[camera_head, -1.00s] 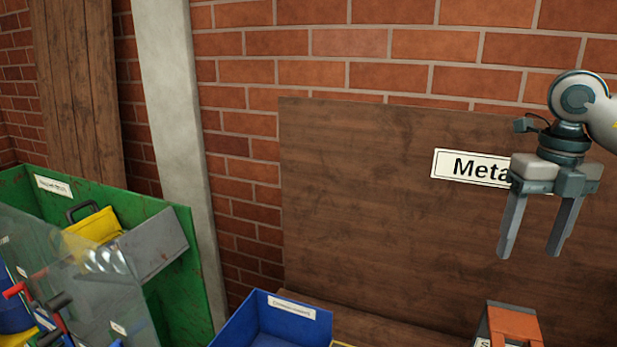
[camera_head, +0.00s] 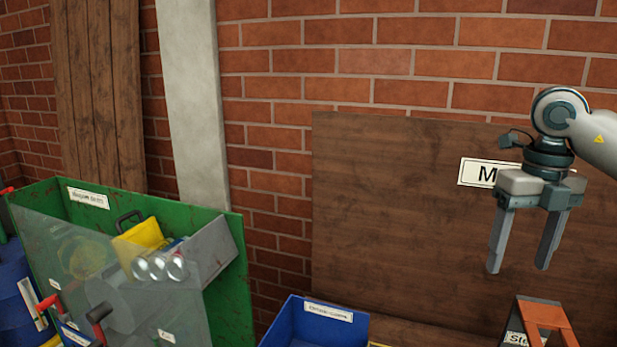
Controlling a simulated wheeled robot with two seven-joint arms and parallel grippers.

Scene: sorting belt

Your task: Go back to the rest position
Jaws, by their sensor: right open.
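My right gripper (camera_head: 522,243) is at the right of the head view, its arm coming in from the right edge. Its two grey fingers point down, apart, with nothing between them. It hangs in front of the brown wooden panel and partly hides the white sign (camera_head: 477,173), of which only an "M" shows. The gripper is above an orange and grey item (camera_head: 545,315) at the bottom right. My left gripper does not show.
A green bin (camera_head: 236,270) with a clear front panel stands at the left, holding yellow and grey items. A blue labelled bin (camera_head: 300,325) is at the bottom middle. Behind are a brick wall (camera_head: 270,60) and the wooden panel (camera_head: 390,220).

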